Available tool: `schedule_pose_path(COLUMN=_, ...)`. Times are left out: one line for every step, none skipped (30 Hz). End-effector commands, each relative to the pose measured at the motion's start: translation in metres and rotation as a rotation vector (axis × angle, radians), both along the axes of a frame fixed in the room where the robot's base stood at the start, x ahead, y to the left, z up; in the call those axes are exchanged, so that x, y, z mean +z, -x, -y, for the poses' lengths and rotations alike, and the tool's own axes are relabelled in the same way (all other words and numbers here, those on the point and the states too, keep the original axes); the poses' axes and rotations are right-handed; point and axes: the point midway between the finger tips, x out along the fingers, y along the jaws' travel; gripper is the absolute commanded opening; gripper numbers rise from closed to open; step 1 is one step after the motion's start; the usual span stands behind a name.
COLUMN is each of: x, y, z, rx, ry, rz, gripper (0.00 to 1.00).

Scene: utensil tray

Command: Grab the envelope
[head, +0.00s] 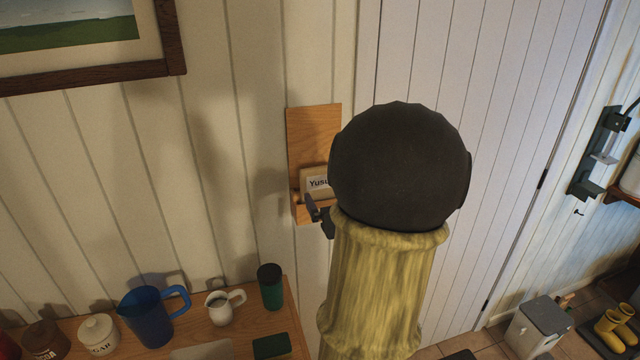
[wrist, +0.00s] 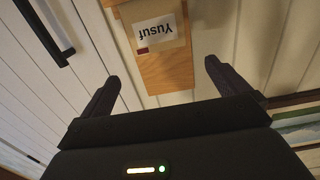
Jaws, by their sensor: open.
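The envelope (head: 316,182) is tan with a white label reading "Yusuf", partly cut off by my arm in the head view. It stands in a wooden wall holder (head: 312,130) beside the white door. In the wrist view the envelope (wrist: 158,45) appears upside down at the top, with a small red mark near its edge, against the holder's back board (wrist: 165,78). My gripper (wrist: 162,73) is open and empty, its two fingers spread to either side of the board in the picture. In the head view my gripper (head: 320,216) is mostly hidden behind my arm, near the holder's lower part.
A framed picture (head: 90,77) hangs at upper left. A dark door handle (wrist: 45,35) shows in the wrist view.

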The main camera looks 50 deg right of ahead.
Motion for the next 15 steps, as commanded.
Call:
schedule_pose_path(x=0.004, y=-0.003, z=0.002, rx=0.000, ry=-0.005, rz=-0.001, gripper=1.00)
schedule_pose_path(x=0.004, y=-0.005, z=0.002, rx=0.000, ry=-0.004, rz=-0.001, gripper=1.00)
schedule_pose_path(x=0.003, y=-0.007, z=0.004, rx=-0.001, ry=-0.004, rz=-0.001, gripper=1.00)
schedule_pose_path(x=0.004, y=-0.008, z=0.004, rx=-0.001, ry=-0.005, rz=-0.001, gripper=1.00)
schedule_pose_path(x=0.004, y=-0.009, z=0.005, rx=0.000, ry=-0.004, rz=0.000, gripper=1.00)
schedule_pose_path(x=0.004, y=-0.011, z=0.006, rx=0.001, ry=-0.005, rz=0.000, gripper=1.00)
schedule_pose_path(x=0.004, y=-0.012, z=0.007, rx=0.002, ry=-0.005, rz=0.000, gripper=1.00)
schedule_pose_path(x=0.004, y=-0.013, z=0.007, rx=0.002, ry=-0.005, rz=0.000, gripper=1.00)
schedule_pose_path(x=0.004, y=-0.015, z=0.008, rx=0.002, ry=-0.005, rz=0.000, gripper=1.00)
schedule_pose_path(x=0.004, y=-0.016, z=0.009, rx=0.002, ry=-0.004, rz=0.001, gripper=1.00)
schedule_pose_path(x=0.004, y=-0.017, z=0.010, rx=0.002, ry=-0.005, rz=0.001, gripper=1.00)
schedule_pose_path(x=0.004, y=-0.019, z=0.010, rx=0.002, ry=-0.004, rz=0.001, gripper=1.00)
schedule_pose_path(x=0.004, y=-0.020, z=0.011, rx=0.003, ry=-0.004, rz=0.001, gripper=1.00)
schedule_pose_path(x=0.004, y=-0.021, z=0.011, rx=0.003, ry=-0.004, rz=0.001, gripper=1.00)
schedule_pose_path(x=0.003, y=-0.022, z=0.012, rx=0.003, ry=-0.004, rz=0.000, gripper=1.00)
